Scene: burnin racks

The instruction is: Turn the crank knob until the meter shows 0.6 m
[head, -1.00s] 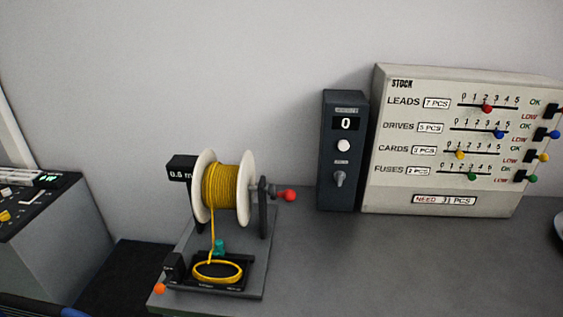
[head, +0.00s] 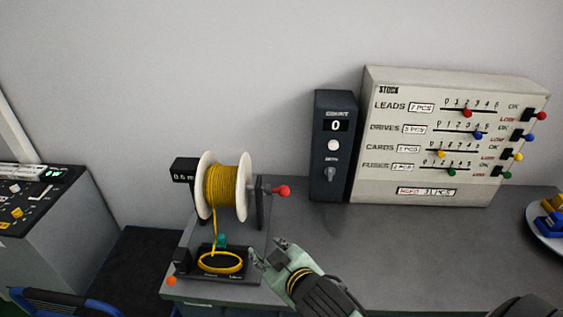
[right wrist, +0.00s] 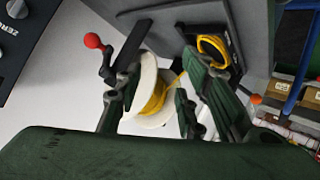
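The red crank knob (head: 283,191) sticks out to the right of the cable reel (head: 225,187), which is wound with yellow cable. It also shows in the right wrist view (right wrist: 93,41) on its dark crank arm. The small black meter (head: 184,175) left of the reel seems to read 0.6 m, though the digits are tiny. My right gripper (head: 267,252) is open and empty, below the knob and apart from it, by the right side of the coil tray. In the right wrist view the reel (right wrist: 150,100) appears between its spread fingers. My left gripper is not in view.
A yellow cable loop (head: 220,262) lies on the tray in front of the reel. A dark counter box (head: 334,180) reading 0 and a stock board (head: 430,190) stand behind at the right. The bench between them and the front edge is mostly clear.

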